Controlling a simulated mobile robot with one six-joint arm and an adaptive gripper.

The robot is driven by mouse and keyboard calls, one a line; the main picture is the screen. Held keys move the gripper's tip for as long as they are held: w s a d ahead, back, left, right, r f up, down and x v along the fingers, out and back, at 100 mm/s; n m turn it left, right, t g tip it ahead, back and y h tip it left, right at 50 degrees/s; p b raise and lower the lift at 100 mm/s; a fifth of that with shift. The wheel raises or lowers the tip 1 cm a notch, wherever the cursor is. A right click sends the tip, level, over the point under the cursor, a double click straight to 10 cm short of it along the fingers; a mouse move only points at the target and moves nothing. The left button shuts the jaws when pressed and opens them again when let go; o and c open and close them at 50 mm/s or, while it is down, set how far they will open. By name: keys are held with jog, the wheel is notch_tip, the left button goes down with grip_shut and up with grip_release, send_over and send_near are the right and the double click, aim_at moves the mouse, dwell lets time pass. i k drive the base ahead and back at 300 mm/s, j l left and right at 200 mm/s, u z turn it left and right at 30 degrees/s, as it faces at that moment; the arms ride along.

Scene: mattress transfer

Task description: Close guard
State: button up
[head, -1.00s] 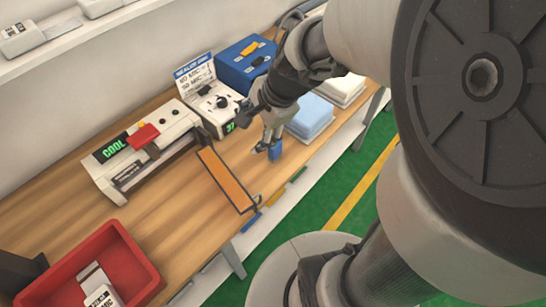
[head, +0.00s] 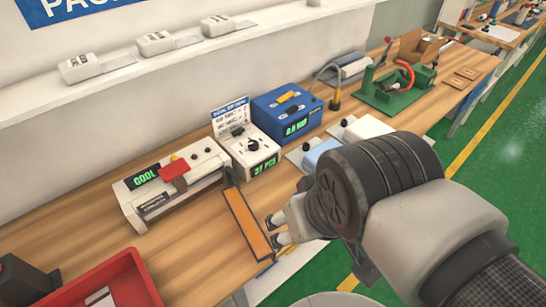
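A white sealer machine (head: 140,206) stands on the wooden bench at left, with a green "COOL" display and a red handle (head: 174,169). A flat orange panel with a dark border (head: 247,224), possibly the guard, extends from near the sealer's right end toward the bench's front edge. It lies open, away from the sealer. My gripper (head: 274,231) is just right of the panel's front half. Its two dark fingertips are apart, with nothing visible between them. I cannot tell whether a fingertip touches the panel's edge. My wrist hides part of the bench.
A white control box (head: 248,151) and a blue box (head: 287,112) stand behind the panel. Pale folded stacks (head: 362,128) lie at right, partly hidden by my arm. A red bin (head: 125,278) is at front left. Bare bench (head: 190,255) lies before the sealer.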

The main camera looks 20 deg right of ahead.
aim_at(253, 231)
jog(key=l+u, duration=0.3)
jog(key=k+l+u, duration=0.15)
jog(key=l+u, duration=0.15)
jog(key=l, duration=0.2)
jog(key=k+l+u, duration=0.15)
jog(key=l+u, duration=0.15)
jog(key=k+l+u, duration=0.15)
jog(key=l+u, duration=0.15)
jog(key=i+l, duration=0.25)
jog(key=i+j+u, duration=0.05)
